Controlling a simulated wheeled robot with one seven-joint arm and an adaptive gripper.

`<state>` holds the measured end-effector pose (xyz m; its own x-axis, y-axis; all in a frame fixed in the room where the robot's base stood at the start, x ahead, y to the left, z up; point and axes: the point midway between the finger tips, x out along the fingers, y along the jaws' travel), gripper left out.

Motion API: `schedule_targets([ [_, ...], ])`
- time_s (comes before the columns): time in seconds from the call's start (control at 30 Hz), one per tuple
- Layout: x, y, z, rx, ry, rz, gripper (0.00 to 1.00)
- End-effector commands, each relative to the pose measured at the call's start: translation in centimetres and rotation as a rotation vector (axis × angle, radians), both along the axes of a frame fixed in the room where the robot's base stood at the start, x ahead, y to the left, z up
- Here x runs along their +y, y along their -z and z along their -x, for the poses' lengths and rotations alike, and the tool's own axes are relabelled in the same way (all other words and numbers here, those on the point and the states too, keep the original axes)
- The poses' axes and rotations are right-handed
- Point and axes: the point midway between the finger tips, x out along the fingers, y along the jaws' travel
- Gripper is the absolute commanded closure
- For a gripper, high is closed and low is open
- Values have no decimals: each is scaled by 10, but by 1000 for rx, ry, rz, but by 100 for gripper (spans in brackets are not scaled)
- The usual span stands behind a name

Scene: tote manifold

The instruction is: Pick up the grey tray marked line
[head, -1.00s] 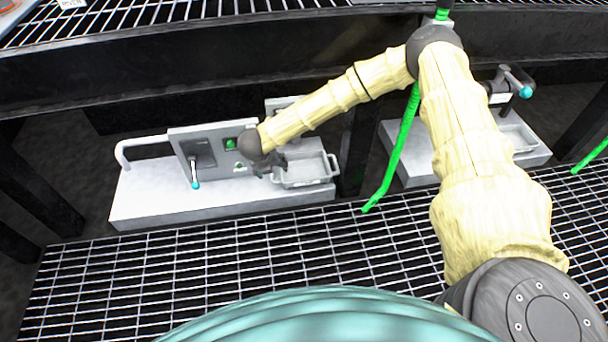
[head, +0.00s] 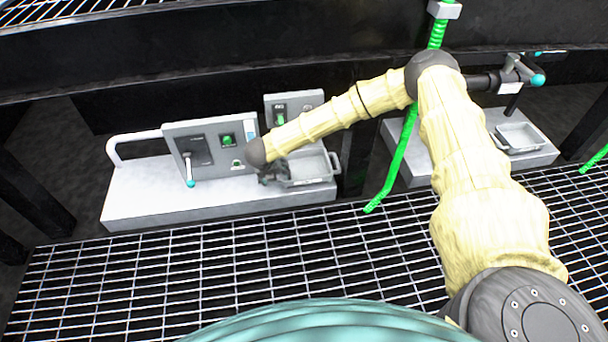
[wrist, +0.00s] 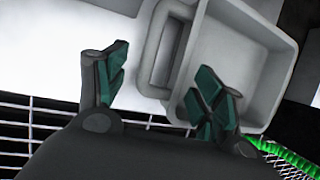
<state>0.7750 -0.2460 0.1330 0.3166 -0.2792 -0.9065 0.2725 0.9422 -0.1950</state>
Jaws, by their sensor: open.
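A grey tray (head: 307,168) with a loop handle at each end sits on the right part of the white base of the left station. Its marking cannot be read. In the wrist view the tray (wrist: 235,62) fills the upper right, with its near handle (wrist: 152,62) ahead of my fingers. My gripper (wrist: 158,92) is open and empty, with one green-padded finger left of the handle and the other over the tray's near wall. Whether either finger touches the tray cannot be told. In the head view my gripper (head: 272,172) is at the tray's left end, partly hidden by my arm.
A panel (head: 212,146) with a teal-tipped lever and green switch stands left of the tray; a smaller panel (head: 292,106) stands behind it. A second tray (head: 518,138) rests on the right station. A green hose (head: 405,140) hangs between stations. Grating (head: 250,265) lies in front.

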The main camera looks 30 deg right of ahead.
Motion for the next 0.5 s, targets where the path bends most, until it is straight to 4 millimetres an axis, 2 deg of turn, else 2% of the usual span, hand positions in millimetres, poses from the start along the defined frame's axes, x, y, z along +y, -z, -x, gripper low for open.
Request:
schedule_targets([
  [0.27,-1,3,-2,-1,-1,0,32],
  [0.37,-1,3,-2,-1,-1,0,46],
  [0.5,-1,3,-2,-1,-1,0,72],
])
